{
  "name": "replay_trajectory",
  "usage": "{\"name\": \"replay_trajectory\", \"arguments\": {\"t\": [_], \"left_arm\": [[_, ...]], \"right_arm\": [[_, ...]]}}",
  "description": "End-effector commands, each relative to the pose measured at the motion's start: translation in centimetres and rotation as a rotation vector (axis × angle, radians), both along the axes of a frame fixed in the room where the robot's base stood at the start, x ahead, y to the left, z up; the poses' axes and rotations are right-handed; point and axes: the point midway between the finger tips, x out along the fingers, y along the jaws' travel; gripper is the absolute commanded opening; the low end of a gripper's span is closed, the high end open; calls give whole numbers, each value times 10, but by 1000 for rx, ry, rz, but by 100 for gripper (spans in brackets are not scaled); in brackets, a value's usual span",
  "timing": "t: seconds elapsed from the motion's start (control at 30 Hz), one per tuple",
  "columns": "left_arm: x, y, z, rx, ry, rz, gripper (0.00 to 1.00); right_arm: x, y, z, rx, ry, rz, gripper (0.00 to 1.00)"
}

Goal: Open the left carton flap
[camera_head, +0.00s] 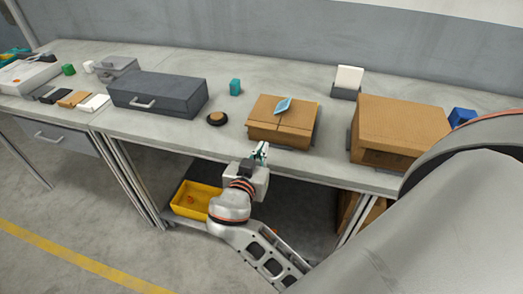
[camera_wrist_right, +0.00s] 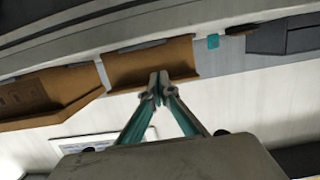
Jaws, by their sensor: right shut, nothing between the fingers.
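A small brown carton (camera_head: 270,133) stands near the front edge of the bench in the head view. Its top looks closed, with a seam between two flaps; the left flap (camera_head: 264,108) lies flat. A light blue item (camera_head: 283,104) lies on top near the seam. In the right wrist view the carton (camera_wrist_right: 135,66) shows beyond the fingertips. My right gripper (camera_head: 262,150) is shut and empty, in front of the carton at the bench edge; its fingertips (camera_wrist_right: 160,82) are together. Whether they touch the carton I cannot tell. My left gripper is not in view.
A larger brown box (camera_head: 402,122) stands to the right. A dark grey drawer box (camera_head: 160,95), a teal block (camera_head: 235,87) and a round dark disc (camera_head: 217,119) are to the left. A white card in a holder (camera_head: 348,80) stands behind. A yellow bin (camera_head: 193,200) is below the bench.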

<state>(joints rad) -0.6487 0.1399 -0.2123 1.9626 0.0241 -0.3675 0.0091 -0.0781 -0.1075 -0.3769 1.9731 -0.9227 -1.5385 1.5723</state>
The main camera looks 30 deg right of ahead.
Motion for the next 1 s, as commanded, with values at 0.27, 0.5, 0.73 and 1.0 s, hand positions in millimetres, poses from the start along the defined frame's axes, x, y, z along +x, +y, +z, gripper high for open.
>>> {"name": "replay_trajectory", "arguments": {"t": [0.27,0.5,0.73,1.0], "left_arm": [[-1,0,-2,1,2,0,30],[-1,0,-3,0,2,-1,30],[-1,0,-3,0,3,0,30],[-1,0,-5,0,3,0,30]], "right_arm": [[7,-8,0,-1,0,-1,0],[13,-14,0,-1,-1,0,0],[18,-21,0,-1,1,-1,0],[24,-28,0,-1,-1,0,0]]}}
